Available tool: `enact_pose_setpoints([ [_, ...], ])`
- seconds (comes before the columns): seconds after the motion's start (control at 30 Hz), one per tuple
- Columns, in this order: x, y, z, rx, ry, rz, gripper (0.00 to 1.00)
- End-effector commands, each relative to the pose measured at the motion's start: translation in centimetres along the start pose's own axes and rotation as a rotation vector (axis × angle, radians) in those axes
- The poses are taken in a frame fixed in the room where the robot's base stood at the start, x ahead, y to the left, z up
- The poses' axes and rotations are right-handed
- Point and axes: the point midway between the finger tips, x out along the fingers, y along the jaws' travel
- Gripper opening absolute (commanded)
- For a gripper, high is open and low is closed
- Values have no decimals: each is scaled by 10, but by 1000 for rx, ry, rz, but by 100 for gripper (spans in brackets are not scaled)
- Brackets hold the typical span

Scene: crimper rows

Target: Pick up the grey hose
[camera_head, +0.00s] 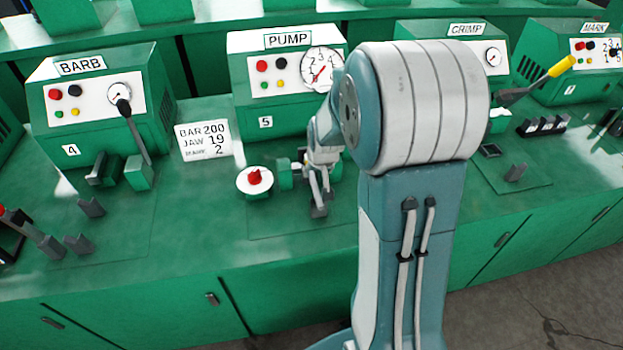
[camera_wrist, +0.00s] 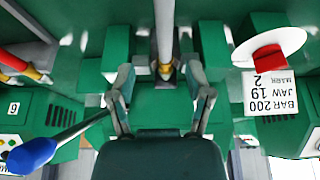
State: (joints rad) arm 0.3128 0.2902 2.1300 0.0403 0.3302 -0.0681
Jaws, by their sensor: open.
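The grey hose (camera_wrist: 165,25) shows in the wrist view as a pale grey tube running down from the top edge. It ends in a brass fitting (camera_wrist: 165,70) near a green block. My gripper (camera_wrist: 160,80) is open, with one finger to the left and one to the right of the fitting, both apart from it. In the head view my gripper (camera_head: 318,200) is low over the bench in front of the PUMP machine (camera_head: 285,95). I cannot make out the grey hose there; my arm hides part of that area.
A red hose (camera_wrist: 12,58) with a brass end lies left in the wrist view. A blue-handled lever (camera_wrist: 60,138) stands at lower left. A red knob on a white disc (camera_head: 254,180) and a number card (camera_head: 203,140) are near my gripper. The BARB machine (camera_head: 95,100) stands left.

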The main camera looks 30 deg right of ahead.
Motion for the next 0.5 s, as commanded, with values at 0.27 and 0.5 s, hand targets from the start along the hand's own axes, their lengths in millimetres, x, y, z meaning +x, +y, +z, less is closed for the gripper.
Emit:
enact_pose_setpoints([
  [0.27,34,-8,2,-2,-3,-1,66],
  [0.5,53,-8,1,0,1,0,66],
])
